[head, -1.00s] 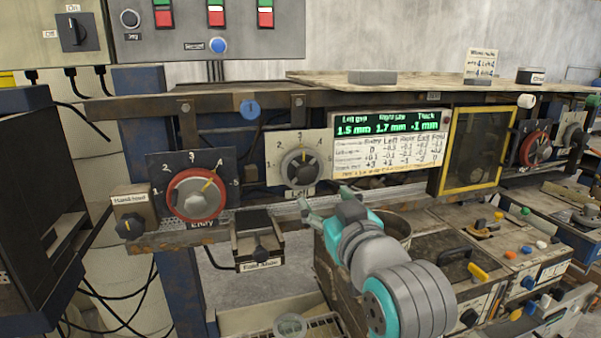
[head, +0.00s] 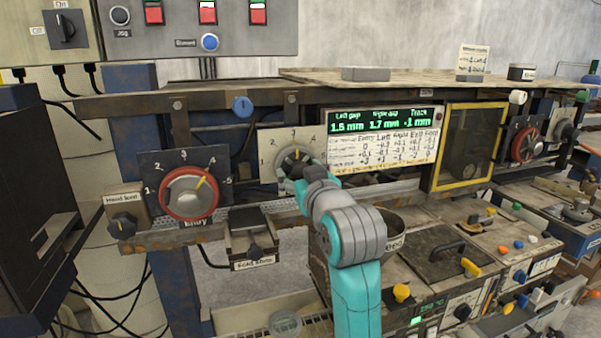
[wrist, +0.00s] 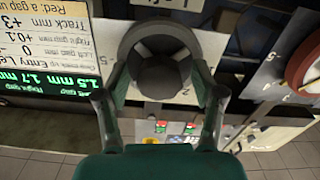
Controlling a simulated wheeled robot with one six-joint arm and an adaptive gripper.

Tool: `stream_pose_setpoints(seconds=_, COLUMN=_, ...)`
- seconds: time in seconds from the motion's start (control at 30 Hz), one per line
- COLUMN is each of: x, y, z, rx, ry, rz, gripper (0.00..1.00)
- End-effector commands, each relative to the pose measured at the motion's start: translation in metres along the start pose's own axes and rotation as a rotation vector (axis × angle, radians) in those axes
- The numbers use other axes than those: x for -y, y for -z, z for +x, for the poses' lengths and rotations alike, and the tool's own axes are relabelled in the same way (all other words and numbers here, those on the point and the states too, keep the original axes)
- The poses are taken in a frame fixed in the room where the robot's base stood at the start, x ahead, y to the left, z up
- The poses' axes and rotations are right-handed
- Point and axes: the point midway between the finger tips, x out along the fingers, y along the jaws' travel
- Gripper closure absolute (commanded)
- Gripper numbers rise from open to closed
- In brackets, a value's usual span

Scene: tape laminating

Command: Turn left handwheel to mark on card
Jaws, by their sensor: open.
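The card (head: 380,152), a white sheet of printed figures, is right of the wheel, under the green display (head: 382,122) reading left gap 1.5 mm, right gap 1.7 mm, track -1 mm. My gripper hides the plate's lower part.
The red-rimmed Entry handwheel (head: 188,193) is to the left, its yellow pointer near 4. A fold shoe block (head: 252,235) sits below. A yellow-framed window (head: 470,148) is right of the card. A wooden shelf (head: 420,82) runs above.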

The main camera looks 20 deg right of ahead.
Motion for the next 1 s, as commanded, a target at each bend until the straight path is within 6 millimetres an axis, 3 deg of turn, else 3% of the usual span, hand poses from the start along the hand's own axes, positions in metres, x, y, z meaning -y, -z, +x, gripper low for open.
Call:
stream_pose_setpoints(seconds=0.27, x=0.0, y=0.0002, z=0.0008, rx=-0.001, ry=0.0, rz=0.0, gripper=0.34)
stream_pose_setpoints(seconds=0.5, x=0.0, y=0.0002, z=0.0007, rx=-0.001, ry=0.0, rz=0.0, gripper=0.92)
stream_pose_setpoints(seconds=1.0, x=-0.0001, y=0.0003, z=0.0007, rx=-0.001, ry=0.0, rz=0.129, gripper=0.92)
